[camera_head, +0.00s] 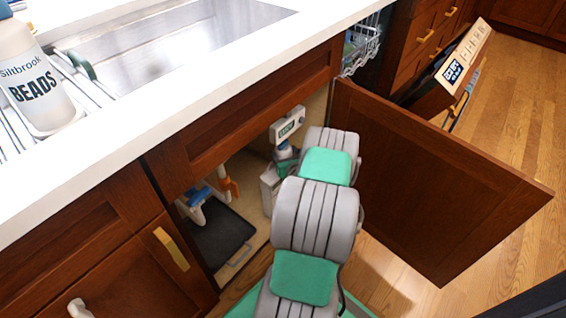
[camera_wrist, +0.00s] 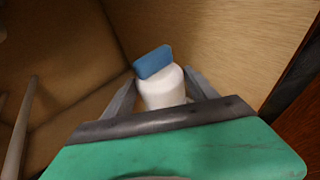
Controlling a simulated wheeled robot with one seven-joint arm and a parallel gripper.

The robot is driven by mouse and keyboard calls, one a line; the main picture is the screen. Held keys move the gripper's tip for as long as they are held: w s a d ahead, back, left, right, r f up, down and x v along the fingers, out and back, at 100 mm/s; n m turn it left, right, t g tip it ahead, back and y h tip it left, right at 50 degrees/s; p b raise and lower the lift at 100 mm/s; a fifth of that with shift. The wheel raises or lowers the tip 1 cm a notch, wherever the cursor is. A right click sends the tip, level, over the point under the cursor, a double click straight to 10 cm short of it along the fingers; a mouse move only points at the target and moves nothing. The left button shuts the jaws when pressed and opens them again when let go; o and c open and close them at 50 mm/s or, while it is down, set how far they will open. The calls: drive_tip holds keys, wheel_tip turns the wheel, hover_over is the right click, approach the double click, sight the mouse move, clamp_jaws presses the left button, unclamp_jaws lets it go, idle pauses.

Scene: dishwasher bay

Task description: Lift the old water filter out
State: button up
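In the wrist view a white cylinder (camera_wrist: 163,91) with a blue tab (camera_wrist: 153,62) on its end stands between the two fingers of my gripper (camera_wrist: 161,79). One grey finger lies close along each side of it; I cannot tell whether they press on it. I take it to be a water filter, but its age does not show. In the head view my arm reaches into the open sink cabinet and hides the fingertips.
The open cabinet door (camera_head: 430,180) stands to the right of my arm. A black tray (camera_head: 222,240) lies on the cabinet floor, beside a white and blue fitting (camera_head: 196,203) and an orange part (camera_head: 230,187). The counter edge (camera_head: 190,118) overhangs above.

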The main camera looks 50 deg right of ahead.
clamp_jaws()
idle(0.5)
drive_tip(key=shift+r, duration=0.1)
